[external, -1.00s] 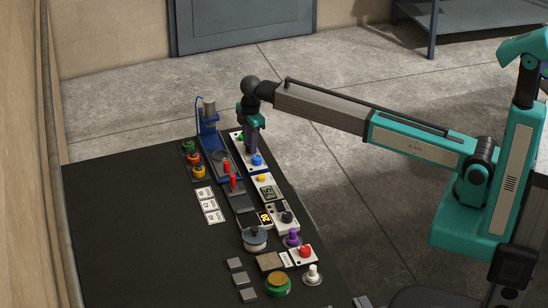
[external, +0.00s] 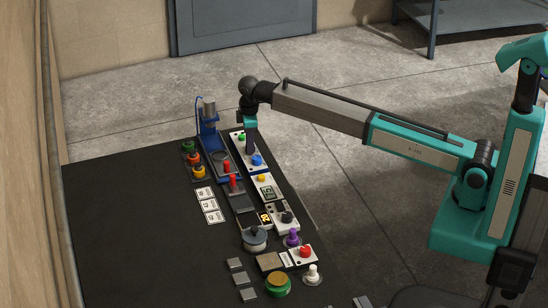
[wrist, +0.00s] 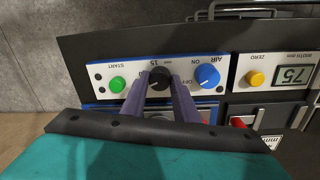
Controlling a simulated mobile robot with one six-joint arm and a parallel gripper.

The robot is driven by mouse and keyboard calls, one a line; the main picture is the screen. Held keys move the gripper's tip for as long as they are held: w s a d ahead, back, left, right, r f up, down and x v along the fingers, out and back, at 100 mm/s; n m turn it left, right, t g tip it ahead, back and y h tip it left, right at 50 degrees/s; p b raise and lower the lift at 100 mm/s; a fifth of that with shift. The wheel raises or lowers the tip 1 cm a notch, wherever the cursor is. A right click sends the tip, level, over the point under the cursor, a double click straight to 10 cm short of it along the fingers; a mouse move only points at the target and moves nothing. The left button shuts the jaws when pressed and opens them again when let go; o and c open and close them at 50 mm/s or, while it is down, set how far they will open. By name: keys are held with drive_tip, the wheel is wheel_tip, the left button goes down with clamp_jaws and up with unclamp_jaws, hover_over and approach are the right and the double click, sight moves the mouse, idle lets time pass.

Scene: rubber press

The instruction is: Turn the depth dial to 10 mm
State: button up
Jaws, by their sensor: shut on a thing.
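The depth dial is a small black knob (wrist: 159,86) on a white panel (wrist: 118,68). It sits between the green START button and the blue AIR knob, with an upside-down "15" and "mm" printed by it. My gripper (wrist: 159,80) has one purple-grey finger on each side of the dial and is shut on it. In the external view my gripper (external: 250,150) points down at the panel and hides the dial. I cannot make out the dial's pointer or its setting.
The green START button (wrist: 117,85) and the blue AIR knob (wrist: 207,76) stand close on either side of my fingers. A yellow ZERO button (wrist: 255,79) and a display reading 75 (wrist: 291,75) lie further right. The blue press (external: 208,125) stands left of my gripper.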

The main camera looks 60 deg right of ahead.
drive_tip(key=m+b, duration=0.1)
drive_tip(key=m, duration=0.6)
idle(0.5)
drive_tip(key=o, duration=1.1)
drive_tip(key=shift+c, duration=0.2)
drive_tip(key=shift+w+r, duration=0.1)
wheel_tip(320, 180, up, 14)
drive_tip(key=p, duration=0.6)
drive_tip(key=shift+a+p, duration=0.3)
drive_tip(key=shift+a, duration=0.1)
drive_tip(key=shift+f, duration=0.2)
